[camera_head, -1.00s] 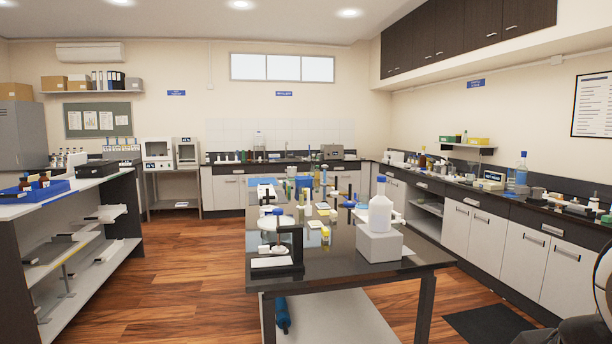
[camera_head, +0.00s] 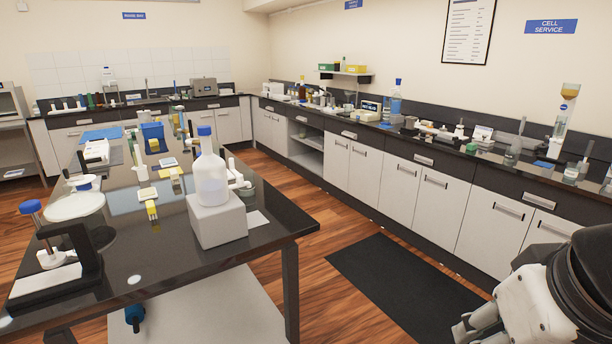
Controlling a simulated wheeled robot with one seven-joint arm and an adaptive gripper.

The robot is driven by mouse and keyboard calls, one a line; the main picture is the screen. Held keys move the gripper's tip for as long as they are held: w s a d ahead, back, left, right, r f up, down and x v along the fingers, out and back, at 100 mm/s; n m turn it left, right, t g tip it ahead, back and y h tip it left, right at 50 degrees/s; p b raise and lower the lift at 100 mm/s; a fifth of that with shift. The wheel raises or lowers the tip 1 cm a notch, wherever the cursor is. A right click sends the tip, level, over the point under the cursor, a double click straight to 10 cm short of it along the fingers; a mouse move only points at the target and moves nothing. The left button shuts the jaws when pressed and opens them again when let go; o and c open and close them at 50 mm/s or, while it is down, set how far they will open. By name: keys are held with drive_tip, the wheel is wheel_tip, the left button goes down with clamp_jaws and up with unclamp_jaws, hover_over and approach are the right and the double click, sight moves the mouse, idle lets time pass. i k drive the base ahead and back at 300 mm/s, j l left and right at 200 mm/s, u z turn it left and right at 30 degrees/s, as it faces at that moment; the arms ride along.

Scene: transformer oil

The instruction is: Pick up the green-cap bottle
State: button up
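I cannot make out a bottle with a clearly green cap. A small green item (camera_head: 472,147) sits on the right-hand counter, too small to identify. Small dark green shapes (camera_head: 95,101) stand on the back counter, also unclear. The large white bottle (camera_head: 211,175) on the centre table has a blue cap and stands upright on a grey block. My gripper (camera_head: 466,331) shows only partly at the bottom right, beside the dark floor mat and well away from the counters. Its fingertips are partly cut off by the frame edge, and nothing is seen in it.
The black-topped centre table (camera_head: 262,222) fills the left, holding labware and a stand (camera_head: 70,250). The long right-hand counter (camera_head: 440,165) carries several bottles and instruments above white cabinets. A dark mat (camera_head: 400,280) lies on the open wooden floor between them.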

sight(175, 120)
drive_tip(key=i+l+z, duration=0.2)
drive_tip(key=i+z, duration=0.2)
drive_tip(key=i, duration=0.25)
drive_tip(key=i+z, duration=0.35)
drive_tip(key=i, duration=0.35)
drive_tip(key=i+j+z, duration=0.2)
drive_tip(key=i+z, duration=0.2)
drive_tip(key=i, duration=1.1)
drive_tip(key=i+u, duration=0.2)
drive_tip(key=u, duration=0.15)
drive_tip(key=i+u, duration=0.2)
drive_tip(key=u, duration=0.2)
drive_tip(key=i+l+u, duration=0.1)
drive_tip(key=u, duration=0.25)
drive_tip(key=i+j+u, duration=0.15)
drive_tip(key=i+u, duration=1.05)
drive_tip(key=i, duration=4.1)
drive_tip(key=i+l+u, duration=0.15)
drive_tip(key=i, duration=0.45)
drive_tip(key=i+l, duration=0.1)
drive_tip(key=i, duration=0.45)
drive_tip(key=i+u, duration=0.4)
drive_tip(key=i+l+u, duration=0.15)
drive_tip(key=i+u, duration=0.25)
drive_tip(key=i+l+u, duration=0.35)
drive_tip(key=k+j, duration=0.05)
drive_tip(key=j, duration=0.05)
